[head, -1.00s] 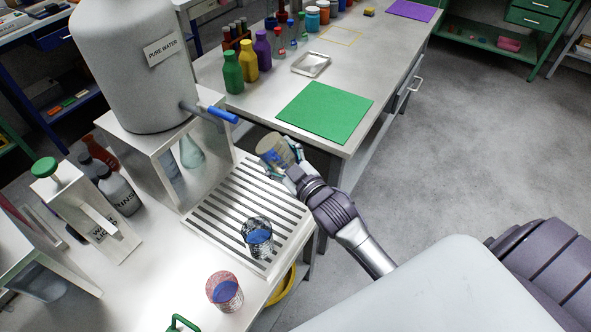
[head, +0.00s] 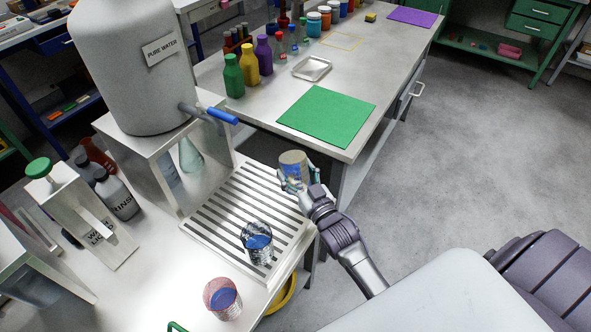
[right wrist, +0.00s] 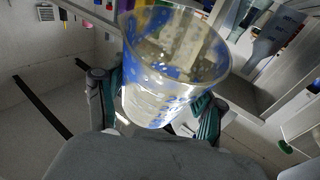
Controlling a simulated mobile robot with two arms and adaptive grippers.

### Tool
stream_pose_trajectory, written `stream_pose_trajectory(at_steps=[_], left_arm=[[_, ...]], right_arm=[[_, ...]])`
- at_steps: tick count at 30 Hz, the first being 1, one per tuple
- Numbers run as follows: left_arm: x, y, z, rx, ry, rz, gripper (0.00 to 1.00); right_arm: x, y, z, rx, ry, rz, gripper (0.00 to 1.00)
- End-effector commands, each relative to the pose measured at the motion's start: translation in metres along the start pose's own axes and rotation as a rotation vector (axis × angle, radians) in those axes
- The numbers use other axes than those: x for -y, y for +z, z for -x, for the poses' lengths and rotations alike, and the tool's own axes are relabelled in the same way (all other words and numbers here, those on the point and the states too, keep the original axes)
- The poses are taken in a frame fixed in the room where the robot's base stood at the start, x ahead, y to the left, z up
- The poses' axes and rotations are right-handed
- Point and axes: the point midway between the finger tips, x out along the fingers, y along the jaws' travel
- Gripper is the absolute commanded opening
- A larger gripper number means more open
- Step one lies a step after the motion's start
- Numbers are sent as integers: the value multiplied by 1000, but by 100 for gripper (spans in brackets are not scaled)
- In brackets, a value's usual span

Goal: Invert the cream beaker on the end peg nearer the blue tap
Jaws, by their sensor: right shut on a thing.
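The cream beaker (head: 293,160) is held off the right edge of the slotted drain tray (head: 207,243), looking close to upright in the head view. My right gripper (head: 296,184) is shut around its side. In the right wrist view the beaker (right wrist: 172,60) is clear, with blue markings and a wide round rim, between the two fingers (right wrist: 155,115). The blue tap (head: 222,115) sticks out from the white water tank, above and left of the beaker. I cannot make out any pegs in these views. My left gripper is not in view.
A dark-patterned beaker (head: 257,240) with blue inside stands on the drain tray's near end. A red-patterned beaker (head: 222,298) stands on the bench in front. The pure water tank (head: 130,70) rises behind. A green mat (head: 326,116) lies on the far bench.

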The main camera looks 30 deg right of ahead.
Motion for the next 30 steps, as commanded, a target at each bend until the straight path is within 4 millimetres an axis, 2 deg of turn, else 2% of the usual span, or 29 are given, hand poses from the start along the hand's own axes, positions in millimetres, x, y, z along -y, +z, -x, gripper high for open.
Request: stream_pose_trajectory(at_steps=[18, 30], left_arm=[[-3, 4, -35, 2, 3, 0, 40], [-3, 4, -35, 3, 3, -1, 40]], right_arm=[[0, 47, 4, -1, 0, 1, 29], [0, 51, 4, -1, 0, 1, 29]])
